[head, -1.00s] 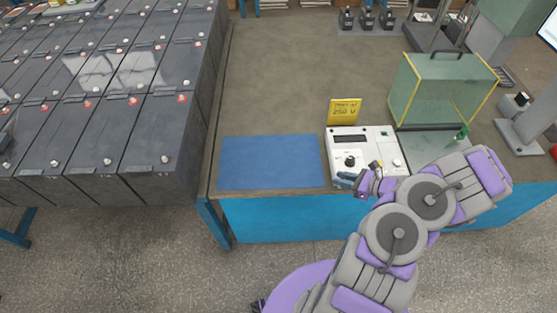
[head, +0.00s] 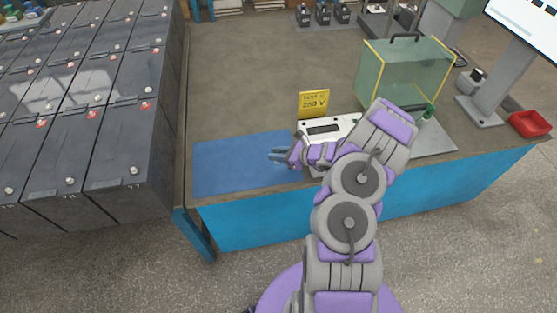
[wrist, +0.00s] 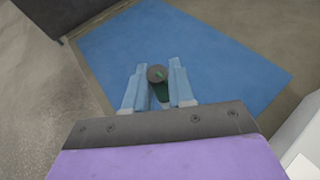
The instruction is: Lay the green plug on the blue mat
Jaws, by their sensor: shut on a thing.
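My gripper (wrist: 158,92) is shut on the green plug (wrist: 162,92), which shows in the wrist view as a dark round end with a green mark between the two light-blue fingers. The blue mat (wrist: 200,52) lies beneath and beyond it in that view. In the head view, my gripper (head: 279,155) is over the right part of the blue mat (head: 230,168); the plug is too small to make out there. How high the plug is above the mat I cannot tell.
A white meter box (head: 322,129) with a yellow sign (head: 313,103) stands just right of the mat, partly hidden by my arm. A clear green case (head: 405,75) stands behind it. Black battery rows (head: 85,120) are to the left. A red tray (head: 530,123) is at far right.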

